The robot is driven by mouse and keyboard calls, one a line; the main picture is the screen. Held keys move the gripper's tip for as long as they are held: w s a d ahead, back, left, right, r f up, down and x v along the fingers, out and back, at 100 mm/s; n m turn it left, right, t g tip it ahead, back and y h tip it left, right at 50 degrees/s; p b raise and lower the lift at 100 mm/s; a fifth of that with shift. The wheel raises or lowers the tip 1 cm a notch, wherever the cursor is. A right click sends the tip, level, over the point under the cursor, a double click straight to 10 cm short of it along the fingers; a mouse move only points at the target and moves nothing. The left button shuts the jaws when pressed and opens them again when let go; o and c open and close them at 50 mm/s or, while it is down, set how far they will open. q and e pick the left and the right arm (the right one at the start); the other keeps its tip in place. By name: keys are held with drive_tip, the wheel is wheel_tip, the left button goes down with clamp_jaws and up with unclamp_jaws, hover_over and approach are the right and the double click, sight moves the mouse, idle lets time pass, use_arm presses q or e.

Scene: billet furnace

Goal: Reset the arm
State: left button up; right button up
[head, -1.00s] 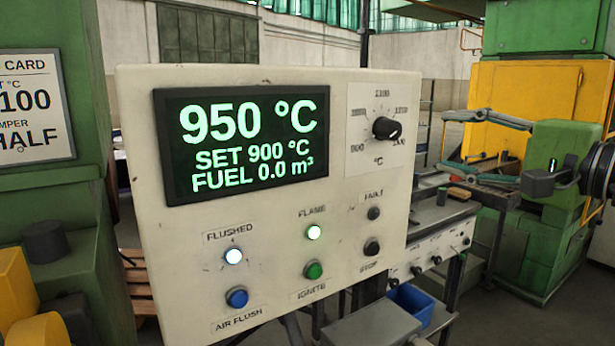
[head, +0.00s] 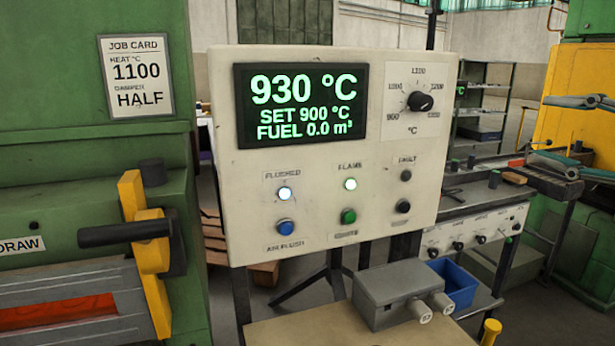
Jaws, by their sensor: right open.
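My right gripper (head: 541,130) shows at the right edge. Its two grey fingers are spread apart with nothing between them, and the rest of it is cut off by the frame. It is to the right of the cream control panel (head: 225,130) and does not touch it. My left gripper is not in view. The panel's display (head: 303,103) reads 930 °C, SET 900 °C, FUEL 0.0 m³.
A job card (head: 136,76) reading 1100 and HALF is on the green furnace (head: 60,130) at left. A yellow bracket with a black handle (head: 125,232) juts out there. A grey box (head: 400,290), a blue bin (head: 458,284) and a workbench (head: 470,235) stand at right.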

drive_tip(key=w+a+f+m+t+y, duration=0.4)
drive_tip(key=a+f+m, duration=0.55)
drive_tip(key=m, duration=0.65)
drive_tip(key=s+d+f+m+g+h, duration=0.15)
drive_tip(key=f+m+h, duration=0.25)
drive_tip(key=f+m, duration=0.55)
drive_tip(key=d+f+m+g+h, duration=0.25)
drive_tip(key=f+m+h, duration=0.25)
drive_tip(key=f+m, duration=0.45)
drive_tip(key=d+f+m+g+h, duration=0.1)
drive_tip(key=d+f+m+h, duration=0.25)
drive_tip(key=f+m, duration=0.6)
drive_tip(key=s+a+f+m+g, duration=0.4)
drive_tip(key=s+f+m+g, duration=0.25)
drive_tip(key=s+f, duration=0.65)
drive_tip(key=s+a+f+m+g+y, duration=0.2)
drive_tip(key=s+a+f+m+g, duration=0.15)
drive_tip(key=s+f, duration=0.3)
drive_tip(key=s+a+f+m+g+y, duration=0.1)
drive_tip(key=s+a+f+m+g, duration=0.15)
drive_tip(key=s+a+f, duration=0.35)
wheel_tip(320, 180, down, 24)
drive_tip(key=s+d+f+n+g, duration=0.1)
drive_tip(key=s, duration=0.1)
drive_tip(key=s+d+f+g, duration=0.1)
drive_tip(key=s+d+f, duration=0.2)
drive_tip(key=s+f, duration=1.3)
drive_tip(key=shift+s+d, duration=0.15)
drive_tip(key=shift+s, duration=0.6)
